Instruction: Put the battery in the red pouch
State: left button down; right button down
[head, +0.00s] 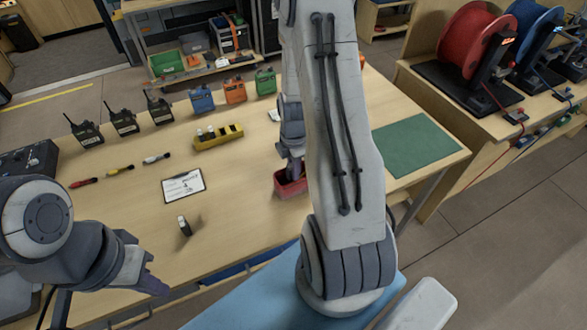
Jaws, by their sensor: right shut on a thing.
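The red pouch (288,191) lies open on the table right of the middle, partly hidden behind my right arm. My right gripper (293,174) points down into the pouch's opening. It is shut on a small dark thing, seemingly the battery, which is mostly hidden by the fingers and the pouch wall. My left gripper (152,272) is at the lower left by the table's front edge, apart from everything, and looks open and empty. A small dark block with a pale top (184,226) stands alone on the table.
A yellow holder (218,139) with small pale items stands behind the pouch. A white card (183,186), several radios (124,123), coloured boxes (235,92) and small tools (119,170) lie around. A green mat (416,146) is at the right. The table's front middle is mostly clear.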

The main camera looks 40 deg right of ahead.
jog(key=shift+f+b, duration=0.4)
jog(key=shift+f, duration=0.2)
jog(key=c, duration=1.1)
grip_release()
jog(key=shift+r, duration=0.1)
notch_tip(320, 180, up, 13)
jog(key=shift+r, duration=0.1)
jog(key=s+a+r+m, duration=0.1)
jog(key=a+r+m, duration=0.1)
jog(key=a, duration=0.7)
jog(key=s+a+r+m, duration=0.1)
jog(key=s+a+r, duration=0.15)
jog(key=a, duration=0.65)
jog(key=s+a+r+m, duration=0.1)
jog(key=s+a+m, duration=0.1)
jog(key=s+a, duration=0.2)
jog(key=s+a+m, duration=0.1)
jog(key=s+a, duration=0.2)
jog(key=s, duration=0.1)
jog(key=s+a+r+m+y, duration=0.1)
jog(key=s+a+m, duration=0.1)
jog(key=s+a, duration=0.2)
jog(key=shift+s+a+r+m, duration=0.3)
jog(key=shift+s+r, duration=0.05)
jog(key=shift+s, duration=0.2)
